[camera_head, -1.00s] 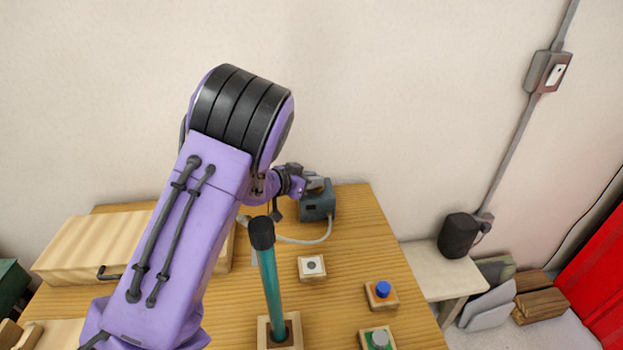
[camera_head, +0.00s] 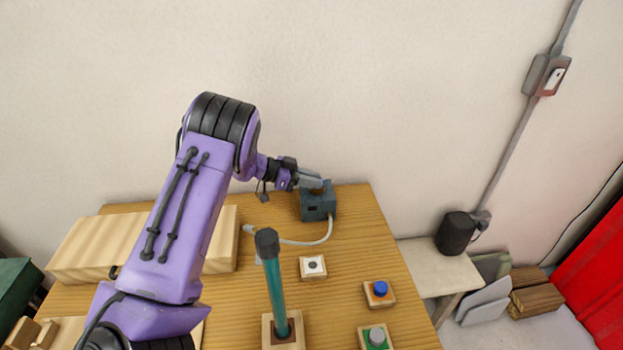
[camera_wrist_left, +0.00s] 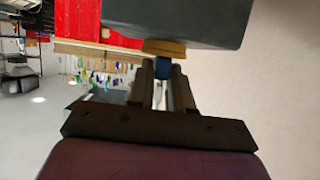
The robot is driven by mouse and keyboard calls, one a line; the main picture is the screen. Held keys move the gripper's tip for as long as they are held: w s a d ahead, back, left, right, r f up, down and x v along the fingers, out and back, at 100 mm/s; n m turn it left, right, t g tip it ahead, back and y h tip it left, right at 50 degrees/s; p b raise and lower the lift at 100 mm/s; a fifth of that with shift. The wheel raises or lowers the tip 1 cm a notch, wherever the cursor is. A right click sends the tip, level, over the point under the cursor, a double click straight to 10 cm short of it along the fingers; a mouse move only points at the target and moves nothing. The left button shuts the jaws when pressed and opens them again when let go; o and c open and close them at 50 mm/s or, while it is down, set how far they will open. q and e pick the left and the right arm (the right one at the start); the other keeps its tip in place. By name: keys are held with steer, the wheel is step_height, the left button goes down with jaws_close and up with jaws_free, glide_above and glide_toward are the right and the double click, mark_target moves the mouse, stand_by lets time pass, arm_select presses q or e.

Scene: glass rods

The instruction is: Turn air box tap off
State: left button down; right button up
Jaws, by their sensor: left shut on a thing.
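The air box (camera_head: 318,206) is a small blue-grey box at the back edge of the wooden table, near the wall. A pale hose runs from it to the left. In the left wrist view the box (camera_wrist_left: 195,20) fills the top as a dark block. My left gripper (camera_head: 318,184) is at the top of the box. In the left wrist view its fingers (camera_wrist_left: 163,82) are shut on the tap, a small blue piece (camera_wrist_left: 163,68) below a tan part against the box. The tap's exact angle is hard to tell. My right gripper is not in view.
A teal lever with a dark knob (camera_head: 273,280) stands in front of the box. A white button block (camera_head: 313,268), a blue button (camera_head: 380,289) and a grey knob (camera_head: 376,336) sit to the right. A long wooden box (camera_head: 80,248) lies at the left.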

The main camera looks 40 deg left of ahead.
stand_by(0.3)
arm_select(q)
steer(key=c, duration=1.1)
jaws_free()
steer(key=shift+s+a+r, duration=0.1)
steer(key=shift+s+a, duration=0.1)
steer(key=shift+a, duration=0.05)
steer(key=b+v, duration=0.2)
steer(key=v, duration=0.8)
steer(key=shift+w, duration=0.15)
steer(key=shift+a, duration=0.1)
